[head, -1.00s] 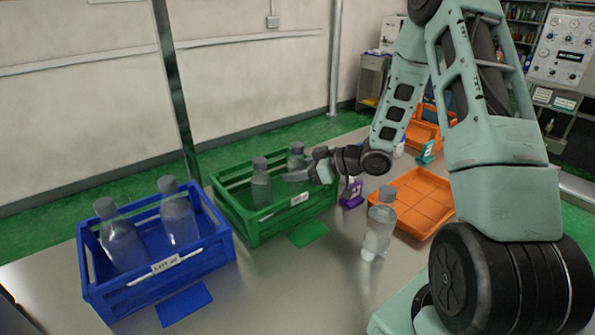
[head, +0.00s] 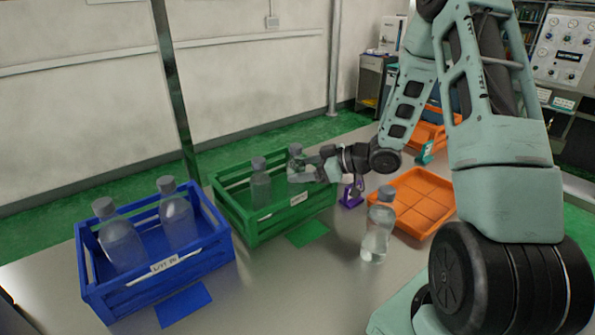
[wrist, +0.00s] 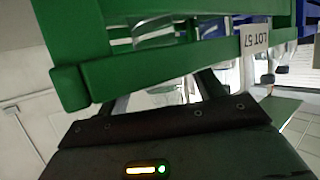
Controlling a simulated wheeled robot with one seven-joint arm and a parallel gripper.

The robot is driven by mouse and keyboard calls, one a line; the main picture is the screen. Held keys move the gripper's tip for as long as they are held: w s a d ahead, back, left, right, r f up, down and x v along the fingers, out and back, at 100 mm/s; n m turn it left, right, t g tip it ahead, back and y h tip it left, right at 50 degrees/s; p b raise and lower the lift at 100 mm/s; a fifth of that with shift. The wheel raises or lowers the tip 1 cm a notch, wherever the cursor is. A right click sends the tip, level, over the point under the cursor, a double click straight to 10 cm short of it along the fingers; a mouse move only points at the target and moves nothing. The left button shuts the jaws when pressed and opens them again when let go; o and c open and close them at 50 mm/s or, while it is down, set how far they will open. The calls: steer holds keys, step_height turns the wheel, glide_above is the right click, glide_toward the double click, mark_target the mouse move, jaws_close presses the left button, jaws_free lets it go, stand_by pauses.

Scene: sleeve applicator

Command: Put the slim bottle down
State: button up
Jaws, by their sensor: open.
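A clear grey-capped bottle (head: 296,158) stands upright in the right part of the green crate (head: 262,227). It appears to be the slim bottle. My gripper (head: 305,174) is open at the crate's right end, with its fingers beside this bottle; I cannot tell whether they touch it. The bottle's lower part is hidden by the fingers and crate wall. A second bottle (head: 260,186) stands upright in the same crate, to the left. In the wrist view, the green crate's rim (wrist: 160,68) crosses in front of my open fingers (wrist: 163,95).
A blue crate (head: 200,257) with two bottles stands at left. A clear bottle (head: 377,232) stands on the bare table, right of the green crate. An orange tray (head: 418,205) lies behind it, with a purple stand (head: 350,199) nearby. A green mat (head: 307,232) lies in front.

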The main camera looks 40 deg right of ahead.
steer(key=v, duration=1)
steer(key=shift+w+f, duration=0.1)
steer(key=s+a+r+g+h, duration=0.1)
steer(key=s+a+g+h, duration=0.1)
steer(key=s+a, duration=0.5)
steer(key=s+a+r+g+h, duration=0.1)
steer(key=s+a+g, duration=0.4)
steer(key=a, duration=1)
steer(key=s+a+r+g+h, duration=0.1)
steer(key=s+a+g+h, duration=0.2)
steer(key=s+a, duration=0.7)
steer(key=shift+a+g+h, duration=0.4)
steer(key=shift+a+h, duration=0.05)
steer(key=shift+h, duration=0.15)
steer(key=shift+r, duration=0.1)
